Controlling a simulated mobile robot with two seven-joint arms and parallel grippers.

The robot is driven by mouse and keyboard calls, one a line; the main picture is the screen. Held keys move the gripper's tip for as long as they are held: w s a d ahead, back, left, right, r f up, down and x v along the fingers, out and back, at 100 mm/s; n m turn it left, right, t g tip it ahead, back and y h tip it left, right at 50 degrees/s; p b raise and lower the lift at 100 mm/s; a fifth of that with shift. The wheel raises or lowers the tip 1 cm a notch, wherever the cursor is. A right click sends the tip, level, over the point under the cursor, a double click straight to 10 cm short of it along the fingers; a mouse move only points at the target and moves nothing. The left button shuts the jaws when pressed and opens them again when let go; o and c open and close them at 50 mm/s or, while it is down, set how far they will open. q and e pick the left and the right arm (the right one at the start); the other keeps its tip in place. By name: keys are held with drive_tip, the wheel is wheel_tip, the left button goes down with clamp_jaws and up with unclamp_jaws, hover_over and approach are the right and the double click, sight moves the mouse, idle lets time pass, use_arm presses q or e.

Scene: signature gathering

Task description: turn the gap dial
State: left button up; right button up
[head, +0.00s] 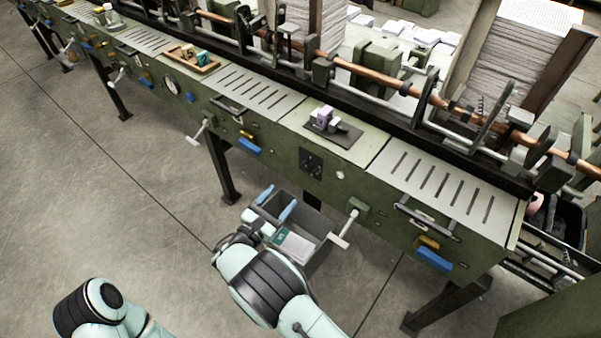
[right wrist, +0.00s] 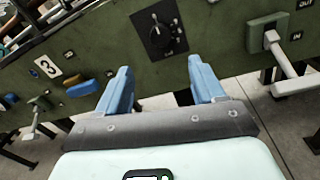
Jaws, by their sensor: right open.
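A black dial plate (head: 311,163) with light marks is set on the front of the green machine. It shows closer in the right wrist view (right wrist: 160,33), with a pointer and a dark knob; its lettering is too small to read. I take it for the gap dial. My right gripper (head: 276,202) is in front of and below this plate in the head view. In the right wrist view its two blue fingers (right wrist: 160,68) are apart, with nothing between them, and the plate lies beyond their tips. My left gripper is out of view.
A crank handle (right wrist: 286,70) sticks out right of the plate; it also shows in the head view (head: 347,228). A blue handle (right wrist: 82,88) is at left. A grey open bin (head: 318,228) sits below the machine. Floor at left is clear.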

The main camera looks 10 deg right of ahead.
sight(306, 169)
drive_tip(key=x, duration=1.2)
drive_tip(key=shift+d+f+p, duration=0.1)
drive_tip(key=shift+d+p, duration=0.05)
drive_tip(key=shift+p, duration=0.15)
drive_tip(key=c, duration=1.1)
